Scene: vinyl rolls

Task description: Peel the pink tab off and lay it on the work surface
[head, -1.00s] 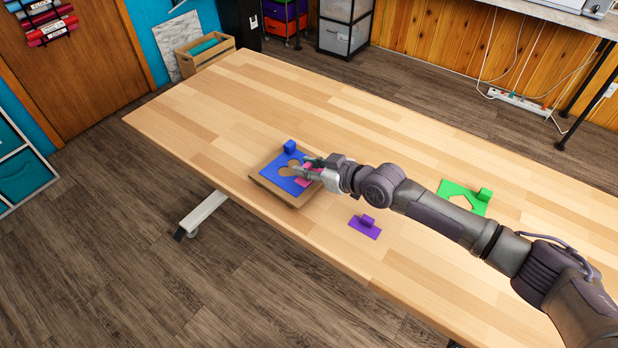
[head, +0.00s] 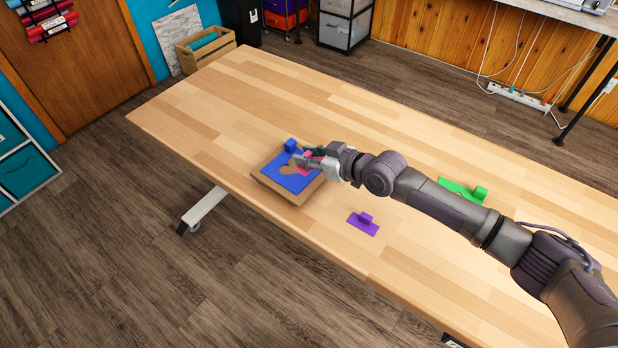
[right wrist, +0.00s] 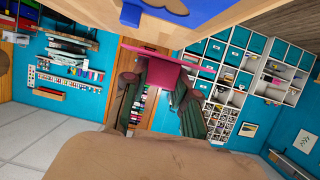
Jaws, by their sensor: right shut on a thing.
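The pink tab (head: 304,171) is at the right side of the blue sheet (head: 296,183). My right gripper (head: 306,158) is shut on its raised pink grip, partly hiding it in the head view. In the right wrist view, the pink grip (right wrist: 166,74) is between the dark green fingers, with its thin plate seen edge-on and a gap showing between it and the board. The blue sheet, with a cutout and a blue block (head: 291,145), lies on a brown board (head: 290,198) on the wooden work surface (head: 230,110). My left gripper is not seen.
A purple piece (head: 363,225) with a raised block lies to the right of the board. A green piece (head: 480,192) lies further right, partly behind my arm. The work surface is clear to the left and behind the board.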

